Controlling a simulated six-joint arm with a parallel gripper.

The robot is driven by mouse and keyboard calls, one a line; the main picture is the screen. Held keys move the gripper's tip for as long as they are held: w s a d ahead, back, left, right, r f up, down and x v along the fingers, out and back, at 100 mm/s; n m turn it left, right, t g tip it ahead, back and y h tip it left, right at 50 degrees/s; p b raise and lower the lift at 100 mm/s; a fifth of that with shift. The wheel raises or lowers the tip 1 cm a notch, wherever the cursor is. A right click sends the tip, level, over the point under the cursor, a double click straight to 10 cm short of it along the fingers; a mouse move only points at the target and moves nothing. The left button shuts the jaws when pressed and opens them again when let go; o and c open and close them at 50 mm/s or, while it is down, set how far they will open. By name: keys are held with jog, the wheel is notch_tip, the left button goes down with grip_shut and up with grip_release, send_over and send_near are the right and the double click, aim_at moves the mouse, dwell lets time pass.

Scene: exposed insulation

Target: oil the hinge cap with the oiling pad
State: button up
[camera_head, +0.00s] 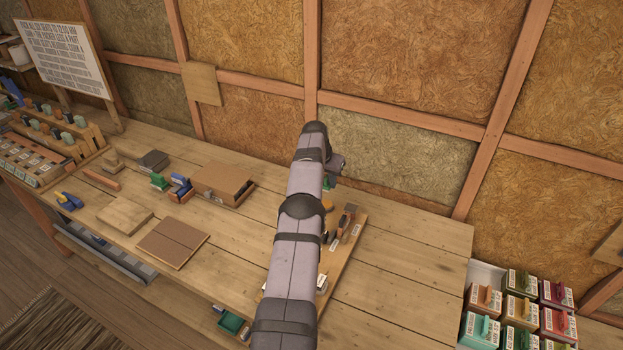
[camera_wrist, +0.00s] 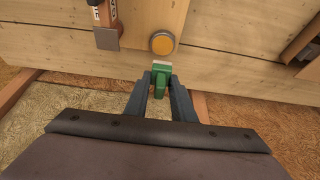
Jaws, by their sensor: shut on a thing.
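My gripper (camera_wrist: 161,84) is shut on a green block-like tool, the oiling pad (camera_wrist: 161,76), with a pale strip at its far end. The hinge cap (camera_wrist: 163,43) looks like a round orange-yellow disc with a dark rim, on a wooden board (camera_wrist: 150,17). In the wrist view the pad is just below the cap, with a small gap in the picture; I cannot tell their height difference. In the head view my arm hides most of my gripper; a bit of the green pad (camera_head: 327,183) and the yellow cap (camera_head: 327,204) show at its right.
Tools with wooden handles (camera_head: 345,222) lie on the board right of the cap. A brown box (camera_head: 222,183), wooden plates and small blocks stand on the bench left of my arm. The bench's right part (camera_head: 410,265) is clear. The insulated wall (camera_head: 395,150) rises behind.

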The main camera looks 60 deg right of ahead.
jog(key=shift+s+f, duration=0.1)
jog(key=shift+f+b, duration=2.05)
jog(key=shift+f, duration=0.85)
jog(key=shift+f+b, duration=0.5)
jog(key=shift+f, duration=0.1)
jog(key=shift+r, duration=0.1)
jog(key=shift+r+p, duration=2.4)
jog(key=shift+r, duration=1.05)
